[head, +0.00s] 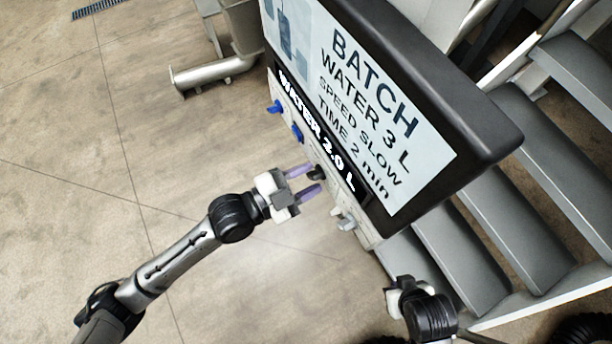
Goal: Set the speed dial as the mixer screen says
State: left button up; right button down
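The mixer screen (375,110) reads BATCH, WATER 3 L, SPEED SLOW, TIME 2 min. A black strip display (318,132) below it reads WATER 2.0 L. A black knob (318,173) sits on the panel under the strip; its pointer setting is too small to read, and I cannot tell whether it is the speed dial. My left gripper (311,180) has its two purple fingers apart, with the tips close to the black knob; whether they touch it is unclear. My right gripper (392,298) is at the bottom right, away from the panel, its fingers not clearly visible.
Two blue controls (297,132) sit farther up the panel, and a grey-white control (345,220) sits nearer its lower end. Grey steps (500,190) stand to the right of the screen. The floor at left is clear.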

pick_arm(q)
grip_shut()
dwell(0.3)
jog(key=n+p, duration=0.2)
jog(key=shift+r+n, duration=0.2)
jog(key=shift+n, duration=0.2)
jog(key=n+p, duration=0.1)
jog(key=n, duration=0.2)
jog(key=shift+w+a+n+p, duration=0.1)
jog(key=shift+w+n+p, duration=0.05)
jog(key=shift+n+p, duration=0.2)
jog(key=n+p, duration=0.1)
jog(key=n, duration=0.3)
jog(key=shift+w+f, duration=0.1)
jog(key=shift+f+n+p, duration=0.1)
jog(key=shift+n+p, duration=0.3)
jog(key=shift+n, duration=1.45)
